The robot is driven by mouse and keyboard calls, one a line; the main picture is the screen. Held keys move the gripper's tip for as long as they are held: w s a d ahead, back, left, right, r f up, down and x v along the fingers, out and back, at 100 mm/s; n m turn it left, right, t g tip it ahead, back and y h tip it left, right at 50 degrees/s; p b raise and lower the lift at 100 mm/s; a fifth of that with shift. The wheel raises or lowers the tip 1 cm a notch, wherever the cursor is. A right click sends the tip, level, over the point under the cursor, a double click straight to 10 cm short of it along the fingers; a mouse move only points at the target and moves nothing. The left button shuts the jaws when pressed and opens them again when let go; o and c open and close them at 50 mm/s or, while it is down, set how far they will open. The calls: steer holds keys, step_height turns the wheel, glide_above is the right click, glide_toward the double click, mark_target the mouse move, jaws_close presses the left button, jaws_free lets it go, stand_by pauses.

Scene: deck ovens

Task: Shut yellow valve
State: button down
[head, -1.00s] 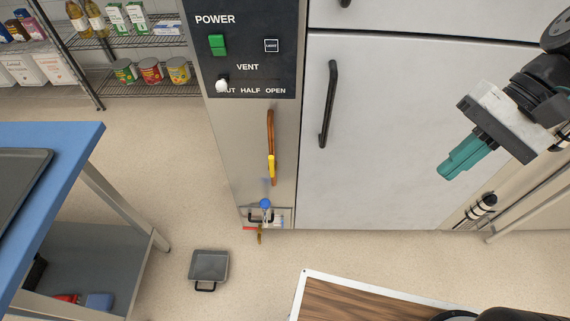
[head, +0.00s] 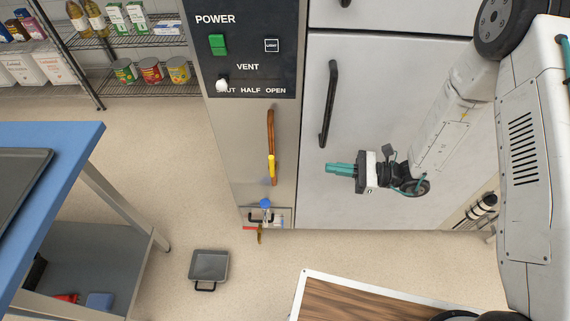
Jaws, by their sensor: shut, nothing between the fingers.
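The yellow valve (head: 271,168) shows as a yellow lever at the lower end of an orange-brown pipe (head: 270,130) on the narrow steel oven panel. The lever stands roughly upright, in line with the pipe. My gripper (head: 329,168) has teal fingers that are shut and empty. It points left toward the lever, at about the same height in the picture, in front of the white oven door. A clear gap shows between the fingertips and the lever; depth is hard to tell.
Below the lever are a blue knob (head: 266,204), a red handle (head: 249,228) and a black handle. A black door handle (head: 328,104) is above my gripper. A grey pan (head: 209,267) lies on the floor.

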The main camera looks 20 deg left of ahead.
mark_target(272, 166)
step_height(272, 166, down, 3)
steer(key=shift+a+r+m+t, duration=0.1)
steer(key=shift+m+t, duration=0.5)
steer(key=shift+m, duration=0.1)
steer(key=a, duration=1.4)
steer(key=shift+s, duration=0.25)
